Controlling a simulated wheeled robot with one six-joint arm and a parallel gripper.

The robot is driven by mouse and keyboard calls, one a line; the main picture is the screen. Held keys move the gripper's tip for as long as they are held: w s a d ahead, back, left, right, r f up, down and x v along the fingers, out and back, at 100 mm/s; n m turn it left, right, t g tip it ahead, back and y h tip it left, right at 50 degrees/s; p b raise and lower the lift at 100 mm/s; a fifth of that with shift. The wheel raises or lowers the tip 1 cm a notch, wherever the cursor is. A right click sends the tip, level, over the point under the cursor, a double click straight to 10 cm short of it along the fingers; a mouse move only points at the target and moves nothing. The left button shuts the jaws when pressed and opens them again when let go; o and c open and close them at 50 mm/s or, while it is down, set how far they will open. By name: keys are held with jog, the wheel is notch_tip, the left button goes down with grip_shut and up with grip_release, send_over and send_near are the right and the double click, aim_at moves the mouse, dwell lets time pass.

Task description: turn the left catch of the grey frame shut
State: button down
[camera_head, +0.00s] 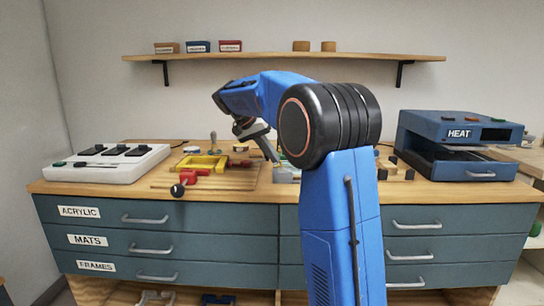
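My blue arm reaches over the workbench from the right. My gripper (272,158) points down and to the right, near the middle of the bench. Its fingertips are small and partly hidden by the arm, so I cannot tell whether they are open or shut. A grey piece (287,173) shows just below the gripper, left of my arm; it may be part of the grey frame, and my arm hides what lies to its right. I cannot make out its left catch or how that catch is turned. I cannot tell whether the gripper touches anything.
A yellow frame (203,162) with a red clamp (188,177) and a black knob lies on a wooden board to the left. A white switch box (107,164) stands far left, a blue heat press (458,146) far right. A shelf (285,56) hangs above.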

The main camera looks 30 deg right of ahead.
jog(key=shift+s+f, duration=0.1)
dwell(0.7)
jog(key=shift+s+a, duration=0.5)
dwell(0.3)
